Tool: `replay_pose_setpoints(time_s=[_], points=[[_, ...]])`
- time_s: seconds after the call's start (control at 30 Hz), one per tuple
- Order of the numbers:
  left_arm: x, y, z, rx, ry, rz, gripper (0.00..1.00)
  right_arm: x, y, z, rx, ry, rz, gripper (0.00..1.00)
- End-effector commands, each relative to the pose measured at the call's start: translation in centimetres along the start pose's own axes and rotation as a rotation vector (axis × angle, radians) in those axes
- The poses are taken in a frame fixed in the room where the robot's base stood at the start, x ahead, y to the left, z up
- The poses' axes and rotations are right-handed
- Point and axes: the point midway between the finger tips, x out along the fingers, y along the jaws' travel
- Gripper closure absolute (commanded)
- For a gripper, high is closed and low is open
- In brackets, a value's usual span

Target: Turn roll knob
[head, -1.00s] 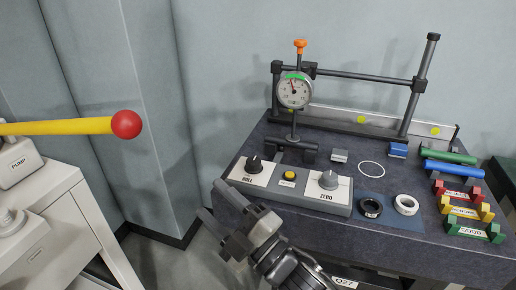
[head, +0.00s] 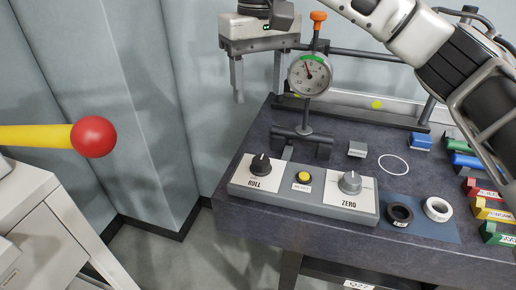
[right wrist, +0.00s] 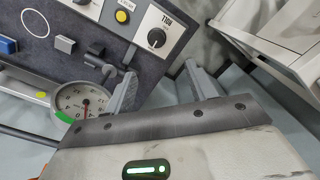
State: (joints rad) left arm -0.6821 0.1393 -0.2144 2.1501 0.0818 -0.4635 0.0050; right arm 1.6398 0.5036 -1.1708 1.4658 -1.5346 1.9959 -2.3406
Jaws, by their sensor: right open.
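The black roll knob (head: 261,163) sits on a white plate marked ROLL, at the left end of the grey control box (head: 290,203). It also shows in the right wrist view (right wrist: 156,38), ahead of the fingers and near their middle line. My right gripper (head: 257,92) is open and empty, with its fingers pointing down. It hangs above the table's back left edge, behind the roll knob and well clear of it. Its fingers also show in the right wrist view (right wrist: 160,75). My left gripper is out of view.
A dial gauge (head: 310,75) with an orange top stands close right of my right gripper. A yellow button (head: 303,178) and a grey zero knob (head: 350,182) share the control box. A red-tipped yellow lever (head: 94,137) is at left.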

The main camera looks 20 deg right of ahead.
Motion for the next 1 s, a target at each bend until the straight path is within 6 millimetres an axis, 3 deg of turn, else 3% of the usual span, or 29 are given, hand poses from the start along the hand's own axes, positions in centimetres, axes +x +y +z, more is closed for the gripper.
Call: replay_pose_setpoints(time_s=[0.17,0.7,1.0], points=[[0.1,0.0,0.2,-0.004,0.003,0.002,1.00,1.4,0.6,0.0,-0.007,-0.001,0.026,0.44],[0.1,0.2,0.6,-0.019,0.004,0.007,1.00,12.3,0.7,0.0,-0.007,0.000,0.020,0.44],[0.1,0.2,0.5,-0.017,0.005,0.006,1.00,15.3,0.8,0.0,-0.005,0.003,0.020,0.44]])
